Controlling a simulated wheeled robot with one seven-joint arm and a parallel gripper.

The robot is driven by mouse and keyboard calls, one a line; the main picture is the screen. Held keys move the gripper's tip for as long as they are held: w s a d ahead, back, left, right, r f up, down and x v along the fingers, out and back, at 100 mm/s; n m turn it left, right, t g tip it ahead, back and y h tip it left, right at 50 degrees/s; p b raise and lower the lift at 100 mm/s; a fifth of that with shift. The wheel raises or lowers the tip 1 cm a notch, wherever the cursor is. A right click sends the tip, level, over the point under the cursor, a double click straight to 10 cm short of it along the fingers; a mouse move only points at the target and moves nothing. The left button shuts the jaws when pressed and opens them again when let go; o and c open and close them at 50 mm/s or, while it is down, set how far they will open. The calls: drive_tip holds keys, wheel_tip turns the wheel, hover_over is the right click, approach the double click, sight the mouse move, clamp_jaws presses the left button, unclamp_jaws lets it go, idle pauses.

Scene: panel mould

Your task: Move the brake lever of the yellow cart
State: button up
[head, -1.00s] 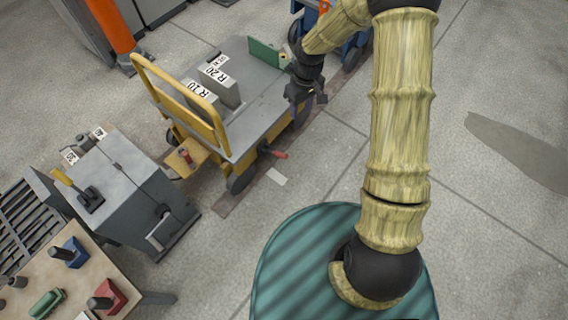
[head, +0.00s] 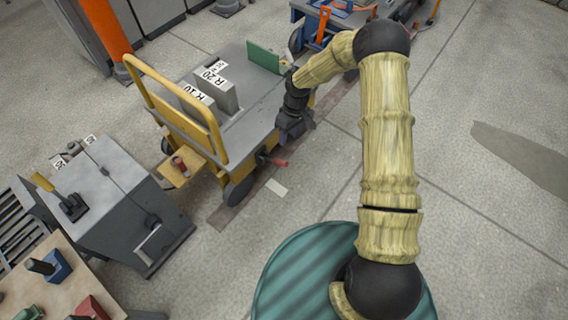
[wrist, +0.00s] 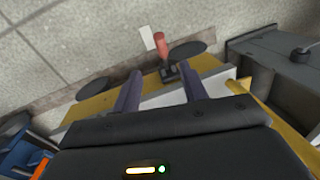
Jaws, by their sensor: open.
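The yellow cart (head: 248,122) has a grey deck and a yellow push handle (head: 190,95). Its brake lever (head: 273,161), with a red grip, sticks out low on the near side by a dark wheel. In the wrist view the lever (wrist: 163,46) lies just beyond and between my fingertips, its dark base towards me. My gripper (head: 295,130) hangs beside the cart's near edge, above and right of the lever. In the wrist view my gripper (wrist: 160,72) is open, with nothing between the fingers.
Grey blocks (head: 210,92) marked R10 and R20 and a green plate (head: 263,57) stand on the deck. A grey cabinet (head: 110,195) stands left of the cart. A blue cart (head: 345,22) is behind. The floor at right is clear.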

sight(284, 163)
drive_tip(key=f+b, duration=0.1)
drive_tip(key=f, duration=0.4)
drive_tip(key=s+a+f+b, duration=0.1)
drive_tip(key=f+b, duration=0.1)
drive_tip(key=f, duration=0.3)
drive_tip(key=s+f+b, duration=0.1)
drive_tip(key=f, duration=0.4)
drive_tip(key=shift+a+f+b, duration=0.25)
drive_tip(key=shift+a+b, duration=0.05)
drive_tip(key=shift+a, duration=0.1)
clamp_jaws()
